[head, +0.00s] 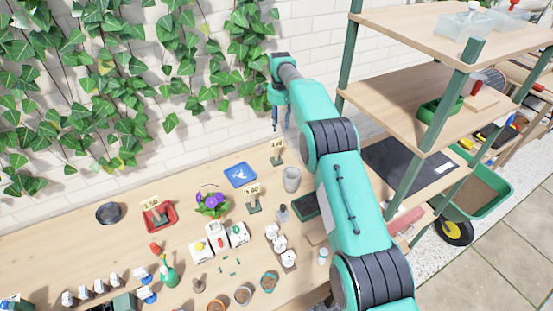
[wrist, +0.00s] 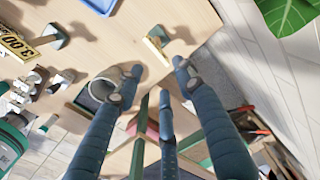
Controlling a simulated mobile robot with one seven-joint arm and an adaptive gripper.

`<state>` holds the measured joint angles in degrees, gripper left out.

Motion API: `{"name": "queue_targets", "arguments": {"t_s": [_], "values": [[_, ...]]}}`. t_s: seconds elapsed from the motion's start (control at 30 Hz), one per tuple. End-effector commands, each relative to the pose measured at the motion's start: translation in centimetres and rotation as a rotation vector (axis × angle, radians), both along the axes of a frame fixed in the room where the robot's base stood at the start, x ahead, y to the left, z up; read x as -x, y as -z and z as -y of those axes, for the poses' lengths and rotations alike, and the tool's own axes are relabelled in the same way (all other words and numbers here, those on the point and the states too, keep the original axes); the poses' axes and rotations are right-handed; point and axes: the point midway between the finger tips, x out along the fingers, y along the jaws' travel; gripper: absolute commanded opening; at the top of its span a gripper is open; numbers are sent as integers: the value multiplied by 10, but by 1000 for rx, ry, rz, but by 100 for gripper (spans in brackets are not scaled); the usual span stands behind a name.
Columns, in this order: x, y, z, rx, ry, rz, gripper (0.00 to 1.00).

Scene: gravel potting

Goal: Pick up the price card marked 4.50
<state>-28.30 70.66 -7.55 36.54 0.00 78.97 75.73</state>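The back price card (head: 277,145) stands upright on a small green base near the wall edge of the bench. Its small figures seem to begin with 4. In the wrist view this card (wrist: 157,42) shows almost edge-on, its figures unreadable. My gripper (head: 281,127) hangs above it, fingers pointing down. In the wrist view my gripper (wrist: 157,68) is open, with the card just beyond the gap between its fingertips and nothing held. Two other cards stand on the bench: one reading 3.00 (wrist: 17,44), also in the head view (head: 252,190), and one reading 2.50 (head: 151,203).
A grey cup (head: 291,180) and a blue tray (head: 240,174) are near the back card. A purple-flowered plant (head: 211,203) stands further left. Wooden shelving (head: 400,100) rises to the right, and ivy (head: 90,80) covers the wall behind.

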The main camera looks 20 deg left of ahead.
Motion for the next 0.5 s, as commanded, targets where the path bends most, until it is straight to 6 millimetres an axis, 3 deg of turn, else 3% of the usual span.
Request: {"name": "queue_targets", "arguments": {"t_s": [0.2,0.5], "values": [[3,32,-12,9,32,-18,38],[3,37,-14,11,38,-21,38]]}}
